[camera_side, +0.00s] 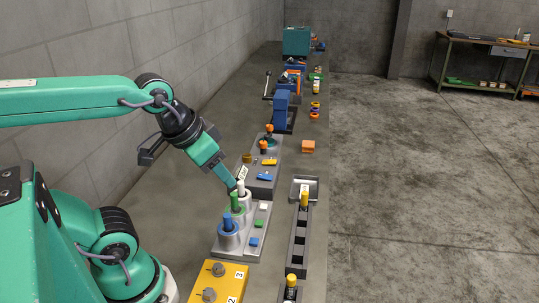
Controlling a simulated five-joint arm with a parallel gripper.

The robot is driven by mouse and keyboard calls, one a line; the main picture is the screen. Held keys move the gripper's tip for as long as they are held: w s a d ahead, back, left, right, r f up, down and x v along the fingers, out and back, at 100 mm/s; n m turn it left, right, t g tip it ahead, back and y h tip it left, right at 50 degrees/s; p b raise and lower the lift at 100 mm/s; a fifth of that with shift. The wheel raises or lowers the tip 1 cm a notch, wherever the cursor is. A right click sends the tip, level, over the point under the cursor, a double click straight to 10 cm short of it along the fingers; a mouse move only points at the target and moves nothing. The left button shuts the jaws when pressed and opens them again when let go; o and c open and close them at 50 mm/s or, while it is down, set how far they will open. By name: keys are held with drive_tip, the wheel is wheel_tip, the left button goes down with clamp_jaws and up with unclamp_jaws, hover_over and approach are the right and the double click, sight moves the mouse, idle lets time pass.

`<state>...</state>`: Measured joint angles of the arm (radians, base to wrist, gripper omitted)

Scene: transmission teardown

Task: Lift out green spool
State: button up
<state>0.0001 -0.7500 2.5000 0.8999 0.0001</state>
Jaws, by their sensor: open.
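The green spool (235,201) stands upright in the grey metal valve block (256,217), between a blue spool (227,225) in front and a white spool (240,188) behind. My gripper (233,184) points down and to the right, just above and behind the green spool, close to the white one. It is open, with nothing visibly held. The fingertips are small here and overlap the white spool's top, so I cannot tell whether they touch it.
A dark slotted rack (298,240) stands to the right with a yellow-topped piece (304,201) in its far end. A yellow block (218,284) is in front. Another grey block (262,182) with coloured parts lies behind.

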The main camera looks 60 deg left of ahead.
drive_tip(key=shift+w, duration=0.1)
drive_tip(key=n+g, duration=0.4)
drive_tip(key=g, duration=0.2)
hover_over(233, 194)
drive_tip(key=shift+f, duration=5.95)
drive_tip(key=shift+f, duration=2.65)
clamp_jaws()
